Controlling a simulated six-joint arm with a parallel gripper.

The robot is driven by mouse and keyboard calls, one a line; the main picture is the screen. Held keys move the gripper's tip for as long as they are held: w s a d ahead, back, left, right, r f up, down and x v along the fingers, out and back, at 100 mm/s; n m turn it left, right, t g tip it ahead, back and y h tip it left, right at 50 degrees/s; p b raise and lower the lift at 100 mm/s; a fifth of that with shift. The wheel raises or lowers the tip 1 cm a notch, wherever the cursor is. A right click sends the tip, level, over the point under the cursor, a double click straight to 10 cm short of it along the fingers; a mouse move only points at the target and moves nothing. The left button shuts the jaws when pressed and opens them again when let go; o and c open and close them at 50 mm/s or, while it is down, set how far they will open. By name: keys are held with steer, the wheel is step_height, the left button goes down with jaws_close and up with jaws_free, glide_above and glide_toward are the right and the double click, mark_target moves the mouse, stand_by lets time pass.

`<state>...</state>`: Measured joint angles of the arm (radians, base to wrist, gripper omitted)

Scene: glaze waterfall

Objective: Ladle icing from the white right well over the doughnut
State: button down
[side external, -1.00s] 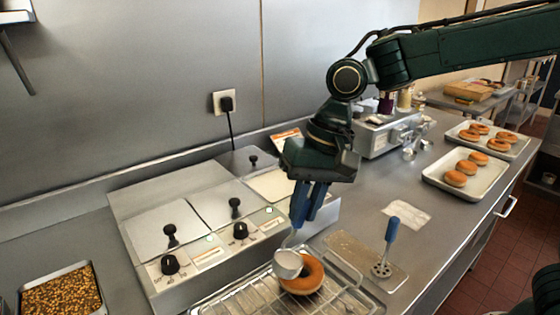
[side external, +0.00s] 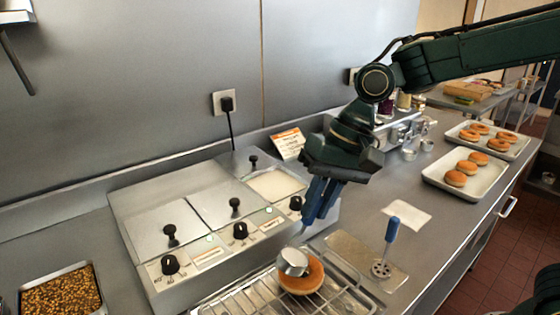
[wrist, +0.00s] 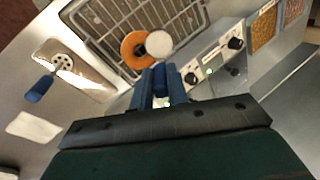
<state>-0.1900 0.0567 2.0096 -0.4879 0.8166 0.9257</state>
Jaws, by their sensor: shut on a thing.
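My gripper (side external: 318,203) is shut on the ladle, whose metal bowl (side external: 293,262) hangs tilted above the doughnut. The ladle's handle is mostly hidden by the fingers. I cannot tell how much icing is in the bowl or on the doughnut. The right well (side external: 274,185) is uncovered and holds white icing.
The wire rack (side external: 240,304) lies in front of the warmer (side external: 150,206), whose other wells have black-knobbed lids. Trays of doughnuts (side external: 484,186) sit further right. A tray of nuts (side external: 60,294) is at front left.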

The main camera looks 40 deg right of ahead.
steer(key=shift+d, duration=0.25)
